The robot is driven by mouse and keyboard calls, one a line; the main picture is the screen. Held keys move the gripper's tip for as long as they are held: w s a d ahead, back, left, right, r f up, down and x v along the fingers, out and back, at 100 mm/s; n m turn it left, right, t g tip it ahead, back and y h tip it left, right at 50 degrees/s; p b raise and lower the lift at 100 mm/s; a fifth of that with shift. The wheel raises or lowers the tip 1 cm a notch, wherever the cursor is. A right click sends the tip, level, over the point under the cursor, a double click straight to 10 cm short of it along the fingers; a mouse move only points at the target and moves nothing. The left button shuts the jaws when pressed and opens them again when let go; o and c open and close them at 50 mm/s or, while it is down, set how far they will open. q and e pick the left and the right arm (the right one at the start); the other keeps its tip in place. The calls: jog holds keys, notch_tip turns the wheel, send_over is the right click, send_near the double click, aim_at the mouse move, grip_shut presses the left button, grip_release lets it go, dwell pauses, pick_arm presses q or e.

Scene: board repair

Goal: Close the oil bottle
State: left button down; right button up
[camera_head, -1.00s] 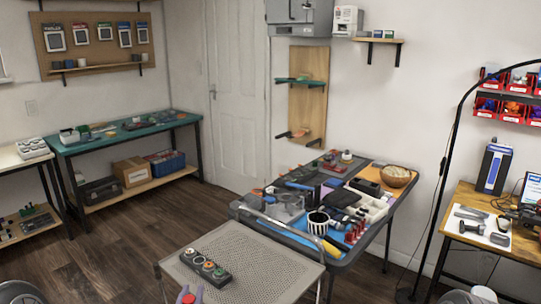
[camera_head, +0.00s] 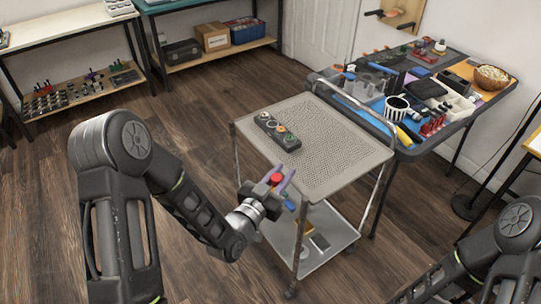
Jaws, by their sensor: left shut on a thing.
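My left gripper (camera_head: 277,183) is in front of the near edge of the wheeled cart's grey mesh top (camera_head: 335,150). It is shut on a small red round thing (camera_head: 276,178), which looks like a cap but is too small to be sure. A dark narrow block (camera_head: 277,131) with several round coloured pieces lies on the cart top, beyond the gripper and apart from it. I cannot make out which thing is the oil bottle. My right arm shows at the bottom right, but its gripper is outside the view.
The cart's lower shelf (camera_head: 312,262) holds a few small things, partly hidden. A crowded workbench (camera_head: 377,127) with a black-and-white striped cup (camera_head: 397,108) stands behind the cart. Most of the cart top is clear. Shelved benches stand at the back left. Open wooden floor (camera_head: 190,120) lies between.

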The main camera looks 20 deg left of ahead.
pick_arm(q)
jog(key=s+d+f+m+g+h, duration=0.3)
jog(key=s+d+h, duration=0.3)
jog(key=d, duration=0.3)
jog(key=shift+s+f+m+g+h, duration=0.15)
jog(key=shift+f+m+g+h, duration=0.25)
jog(key=shift+m, duration=0.5)
jog(key=shift+d+f, duration=0.1)
jog(key=shift+f, duration=0.05)
pick_arm(e)
jog(key=shift+c, duration=0.4)
